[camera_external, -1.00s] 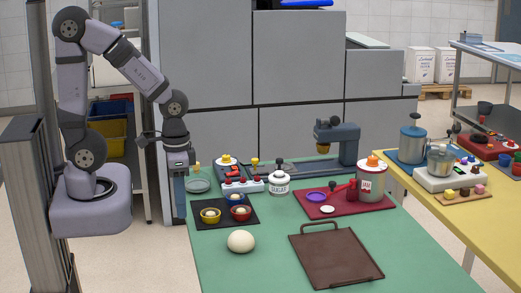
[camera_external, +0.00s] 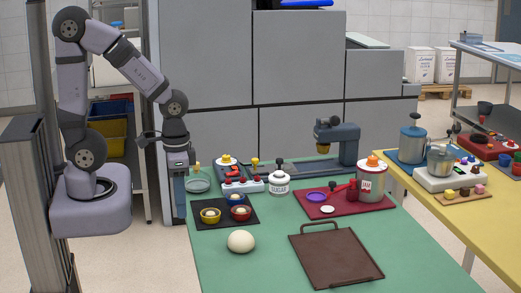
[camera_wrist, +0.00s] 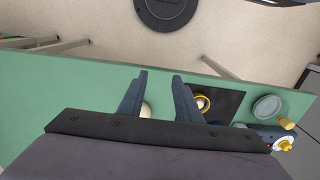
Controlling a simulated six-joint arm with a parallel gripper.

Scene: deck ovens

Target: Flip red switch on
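A white control box (camera_external: 250,186) stands at the back left of the green table, with a yellow knob (camera_external: 226,159) on top. Red switch parts (camera_external: 232,172) show on its dark panel, and small red buttons sit along its front. Their on or off position is too small to tell. My gripper (camera_external: 181,200) hangs pointing down at the table's left edge, left of the box and apart from it. In the wrist view its two fingers (camera_wrist: 160,88) are spread with nothing held between them. The box's knob shows at the lower right there (camera_wrist: 285,145).
A grey-green plate (camera_external: 198,185) lies between my gripper and the box. A black mat (camera_external: 212,222) with small bowls, a sugar jar (camera_external: 279,184), a dough ball (camera_external: 241,241) and a brown tray (camera_external: 335,258) are nearby. A grey machine (camera_external: 340,142) stands behind.

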